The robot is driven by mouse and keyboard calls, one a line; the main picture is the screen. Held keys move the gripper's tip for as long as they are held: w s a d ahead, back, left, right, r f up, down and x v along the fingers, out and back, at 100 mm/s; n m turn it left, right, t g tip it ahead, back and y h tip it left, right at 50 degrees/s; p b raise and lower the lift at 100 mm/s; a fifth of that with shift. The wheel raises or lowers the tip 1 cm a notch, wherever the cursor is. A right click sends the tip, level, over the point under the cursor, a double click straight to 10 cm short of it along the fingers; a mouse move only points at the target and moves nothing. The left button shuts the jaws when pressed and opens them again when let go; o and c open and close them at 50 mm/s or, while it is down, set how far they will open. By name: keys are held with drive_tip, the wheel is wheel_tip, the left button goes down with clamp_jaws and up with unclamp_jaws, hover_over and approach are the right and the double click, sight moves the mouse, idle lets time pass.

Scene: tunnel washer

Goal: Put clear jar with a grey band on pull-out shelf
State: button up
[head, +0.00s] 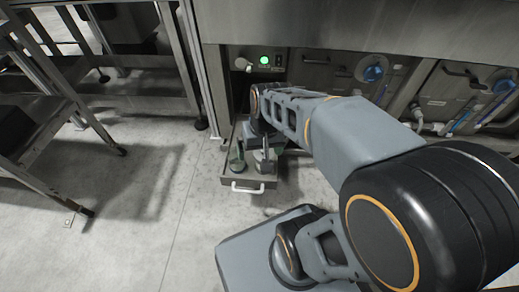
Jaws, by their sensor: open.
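The pull-out shelf (228,181) is drawn out low under the machine, with a white handle on its front. A small clear, greenish vessel (237,166) stands on its left part. It may be the clear jar with a grey band, but I cannot make out a band. Another light vessel (263,167) shows to its right, partly covered by my gripper. My gripper (254,152) is open, pointing down over the shelf close to these vessels. I cannot tell whether it touches either one. My arm hides the back right of the shelf.
A steel machine front (310,72) with a lit green button (264,59) rises behind the shelf. Blue-capped fittings (373,74) are at the right. A metal table frame (75,105) stands at the left. The floor (150,200) left of the shelf is clear.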

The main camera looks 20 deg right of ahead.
drive_tip(key=shift+s+a+r+n+t+h, duration=0.2)
drive_tip(key=shift+s+r+n+t+h, duration=0.05)
drive_tip(key=shift+s+r+n+t, duration=0.25)
drive_tip(key=shift+s+a+r+n+t+h, duration=0.25)
drive_tip(key=shift+s+r+n+t, duration=0.1)
drive_tip(key=shift+n+t, duration=0.2)
wheel_tip(320, 180, up, 14)
drive_tip(key=p, duration=1.2)
drive_tip(key=shift+r+p, duration=0.1)
drive_tip(key=shift+p, duration=0.2)
